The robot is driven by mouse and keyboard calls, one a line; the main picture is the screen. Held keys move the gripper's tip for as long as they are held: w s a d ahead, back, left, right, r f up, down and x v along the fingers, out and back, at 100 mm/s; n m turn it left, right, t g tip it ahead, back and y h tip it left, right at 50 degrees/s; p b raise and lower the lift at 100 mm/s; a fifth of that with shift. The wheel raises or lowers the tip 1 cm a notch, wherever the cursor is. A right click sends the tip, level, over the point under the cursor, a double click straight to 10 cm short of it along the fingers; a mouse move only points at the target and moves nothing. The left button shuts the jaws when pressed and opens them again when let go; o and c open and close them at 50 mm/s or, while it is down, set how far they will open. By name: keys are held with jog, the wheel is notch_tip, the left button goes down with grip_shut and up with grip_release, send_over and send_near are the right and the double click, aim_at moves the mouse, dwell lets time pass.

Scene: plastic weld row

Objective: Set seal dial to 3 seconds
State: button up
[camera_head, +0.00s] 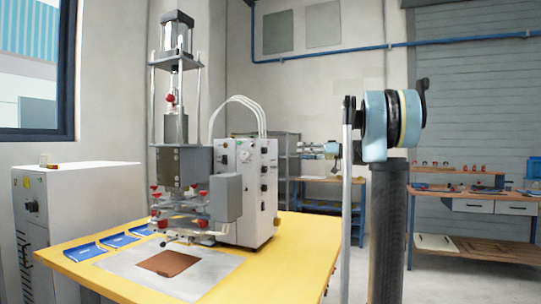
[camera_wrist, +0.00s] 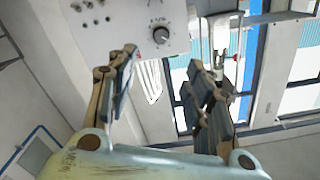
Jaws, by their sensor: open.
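The sealing machine's white control box (camera_head: 232,150) stands on the yellow table. A round dial (camera_head: 245,157) is high on its panel, with several black knobs to the right. In the wrist view, a black dial knob (camera_wrist: 160,36) with a printed scale shows on the white panel (camera_wrist: 125,22). The scale numbers and setting are too small to read, and I cannot tell which dial is the seal dial. My gripper (camera_wrist: 163,62) is open and empty, its fingers spread below the knob in the picture and apart from it. In the head view it points left toward the box.
A tall press (camera_head: 178,165) stands left of the box. A white cabinet (camera_head: 80,200) is farther left. Workbenches stand behind at right.

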aim_at(266, 151)
jog(key=x, duration=1.7)
jog(key=shift+a, duration=0.1)
jog(key=c, duration=1.1)
